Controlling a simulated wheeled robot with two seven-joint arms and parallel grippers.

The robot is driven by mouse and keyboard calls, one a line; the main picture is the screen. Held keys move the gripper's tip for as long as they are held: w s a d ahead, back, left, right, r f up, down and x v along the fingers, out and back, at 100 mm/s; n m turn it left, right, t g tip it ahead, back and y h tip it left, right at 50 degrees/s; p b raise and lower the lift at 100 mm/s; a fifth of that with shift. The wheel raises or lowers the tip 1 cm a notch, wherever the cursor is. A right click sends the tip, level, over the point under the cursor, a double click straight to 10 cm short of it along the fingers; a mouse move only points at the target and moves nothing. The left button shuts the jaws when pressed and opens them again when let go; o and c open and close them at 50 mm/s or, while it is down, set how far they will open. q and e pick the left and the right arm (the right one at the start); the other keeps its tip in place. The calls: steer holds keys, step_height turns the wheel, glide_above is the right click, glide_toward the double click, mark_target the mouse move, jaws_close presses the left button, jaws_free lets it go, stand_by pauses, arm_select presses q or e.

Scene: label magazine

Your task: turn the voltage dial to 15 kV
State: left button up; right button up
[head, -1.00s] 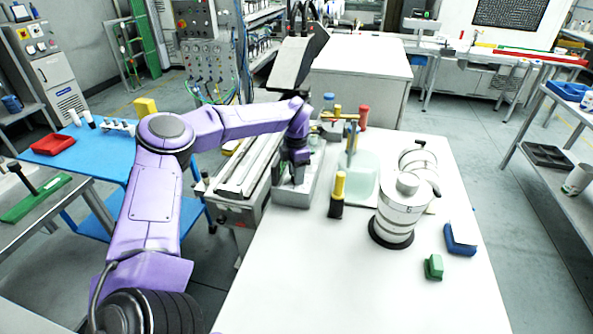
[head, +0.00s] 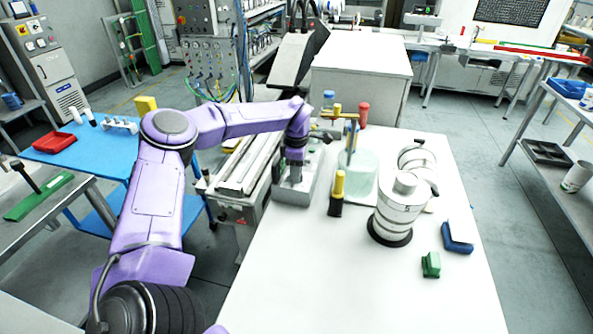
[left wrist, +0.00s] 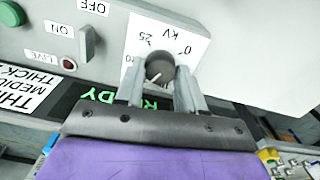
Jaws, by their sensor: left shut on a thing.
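The voltage dial (left wrist: 160,68) is a round dark knob on a white scale plate (left wrist: 142,32) marked "0", "25" and "KV" in the left wrist view. The view shows the plate upside down. A pale pointer line on the knob points to the lower left in the picture. The lower scale marks are partly hidden by my fingers. My left gripper (left wrist: 162,82) has a finger on each side of the knob and is shut on it. In the head view my left gripper (head: 292,174) is low at the grey control box (head: 291,195), and the dial cannot be made out. My right gripper is not in view.
Beside the dial are a switch (left wrist: 86,43) between ON and OFF, a red LIVE lamp (left wrist: 68,63) and a green button (left wrist: 11,13). A green-lettered display is partly hidden.

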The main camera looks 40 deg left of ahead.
arm_select(q)
steer(key=shift+s+f, duration=0.1)
steer(key=shift+f, duration=0.1)
steer(key=o, duration=1)
steer(key=shift+r, duration=0.1)
steer(key=shift+r, duration=0.35)
step_height(320, 180, up, 10)
steer(key=shift+a+f+b, duration=0.1)
steer(key=shift+b, duration=1.1)
